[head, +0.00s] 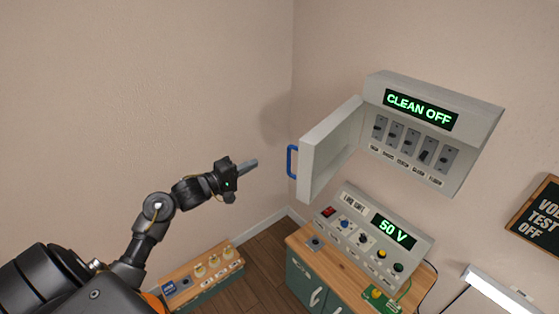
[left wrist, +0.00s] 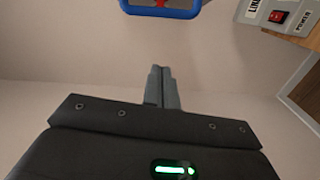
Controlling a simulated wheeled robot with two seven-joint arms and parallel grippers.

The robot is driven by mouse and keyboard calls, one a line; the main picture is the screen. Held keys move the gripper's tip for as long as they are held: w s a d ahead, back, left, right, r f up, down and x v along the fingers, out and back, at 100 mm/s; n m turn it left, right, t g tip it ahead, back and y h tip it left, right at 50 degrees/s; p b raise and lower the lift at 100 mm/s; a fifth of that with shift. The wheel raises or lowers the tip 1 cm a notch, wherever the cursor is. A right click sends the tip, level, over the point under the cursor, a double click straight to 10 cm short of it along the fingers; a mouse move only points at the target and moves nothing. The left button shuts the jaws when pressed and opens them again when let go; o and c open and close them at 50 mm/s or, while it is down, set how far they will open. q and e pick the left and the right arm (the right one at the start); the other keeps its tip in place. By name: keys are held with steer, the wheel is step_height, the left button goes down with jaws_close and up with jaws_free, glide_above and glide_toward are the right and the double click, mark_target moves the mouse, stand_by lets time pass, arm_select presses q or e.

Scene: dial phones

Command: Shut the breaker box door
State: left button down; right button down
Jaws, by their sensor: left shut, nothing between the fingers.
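The grey breaker box (head: 425,130) hangs on the wall at the right, with a row of switches and a lit "CLEAN OFF" display. Its door (head: 330,150) stands open, swung out to the left. A blue handle (head: 291,161) is on the door's outer side. My left gripper (head: 254,164) is shut and empty, a short way left of the handle and apart from it. In the left wrist view the shut fingers (left wrist: 161,75) point toward the blue handle (left wrist: 160,10) at the top edge. My right gripper is not in view.
Below the box, a console (head: 375,232) with a "50 V" display stands on a wooden-topped cabinet (head: 318,255). A low bench (head: 203,275) with knobs is on the floor at the lower left. A blackboard sign (head: 540,220) hangs at right. Open air surrounds my left gripper.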

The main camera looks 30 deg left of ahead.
arm_select(q)
steer(key=shift+w+n, duration=0.1)
steer(key=shift+n, duration=0.7)
steer(key=w+d+p, duration=0.3)
steer(key=w+d, duration=0.3)
steer(key=shift+w+d, duration=0.3)
steer(key=shift+w, duration=0.1)
steer(key=shift+s, duration=0.1)
